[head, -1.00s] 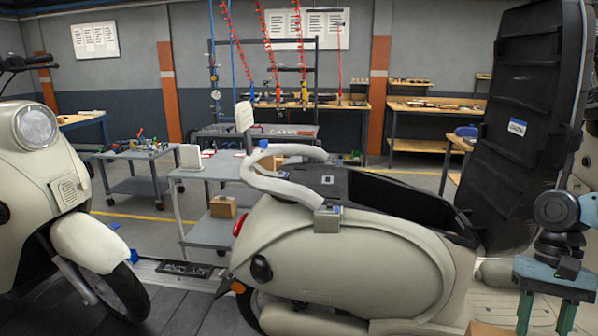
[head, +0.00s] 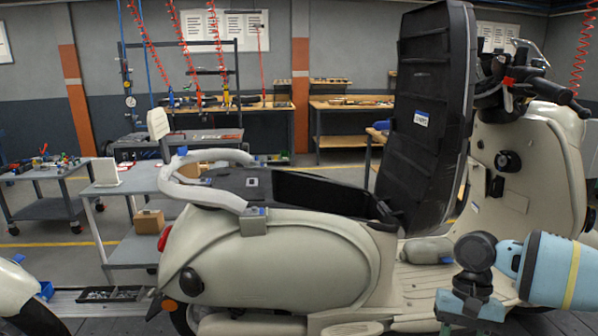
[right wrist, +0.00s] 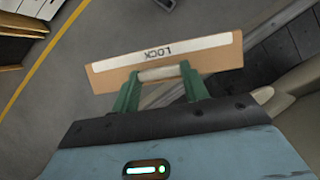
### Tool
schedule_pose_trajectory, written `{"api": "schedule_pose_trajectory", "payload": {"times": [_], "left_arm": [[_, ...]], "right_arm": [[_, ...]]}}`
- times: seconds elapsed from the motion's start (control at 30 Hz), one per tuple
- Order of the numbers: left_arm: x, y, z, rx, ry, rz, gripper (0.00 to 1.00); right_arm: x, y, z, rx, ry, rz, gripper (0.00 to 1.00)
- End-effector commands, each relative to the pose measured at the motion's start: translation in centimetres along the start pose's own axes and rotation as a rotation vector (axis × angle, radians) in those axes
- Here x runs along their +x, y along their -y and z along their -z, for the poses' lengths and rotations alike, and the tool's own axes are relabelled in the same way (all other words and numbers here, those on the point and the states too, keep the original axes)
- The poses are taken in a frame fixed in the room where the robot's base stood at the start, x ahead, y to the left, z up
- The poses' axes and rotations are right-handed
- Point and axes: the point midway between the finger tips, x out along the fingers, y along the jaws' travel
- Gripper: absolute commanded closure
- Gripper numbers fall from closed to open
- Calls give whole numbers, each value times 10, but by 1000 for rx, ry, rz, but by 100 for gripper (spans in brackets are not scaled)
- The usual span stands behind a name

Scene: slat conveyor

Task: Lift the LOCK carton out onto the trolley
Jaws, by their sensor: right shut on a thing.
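The LOCK carton (right wrist: 166,51) is a tan box with a white label, which reads upside down in the right wrist view. My right gripper (right wrist: 160,73) is shut on the carton, its green fingers at the two ends of a pale bar on the carton's near side. In the head view my right gripper (head: 468,326) points down at the bottom edge, in front of the scooter; its fingertips are cut off and the carton does not show. A grey two-shelf trolley (head: 122,183) stands behind the scooter's tail. My left gripper is out of view.
A cream scooter (head: 275,262) with its black seat lid (head: 432,85) raised fills the middle. A small brown box (head: 149,222) is on the trolley's lower shelf. Another trolley (head: 48,207) stands far left. Dark conveyor slats (right wrist: 285,62) show beside the carton.

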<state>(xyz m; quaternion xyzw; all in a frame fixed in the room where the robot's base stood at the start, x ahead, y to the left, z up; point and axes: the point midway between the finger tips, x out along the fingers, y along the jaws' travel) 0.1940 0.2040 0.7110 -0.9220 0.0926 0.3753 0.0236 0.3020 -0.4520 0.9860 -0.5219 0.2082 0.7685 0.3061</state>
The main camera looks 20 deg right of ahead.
Motion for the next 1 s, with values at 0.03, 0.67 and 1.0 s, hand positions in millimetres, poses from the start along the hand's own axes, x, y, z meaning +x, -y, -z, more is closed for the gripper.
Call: {"api": "schedule_pose_trajectory", "payload": {"times": [0.03,0.67,1.0], "left_arm": [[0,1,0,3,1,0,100],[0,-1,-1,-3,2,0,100],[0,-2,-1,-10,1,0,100]], "right_arm": [[5,12,-3,-23,-2,1,91],[38,160,-65,-413,-12,-158,91],[23,221,-101,-671,-13,-264,91]]}}
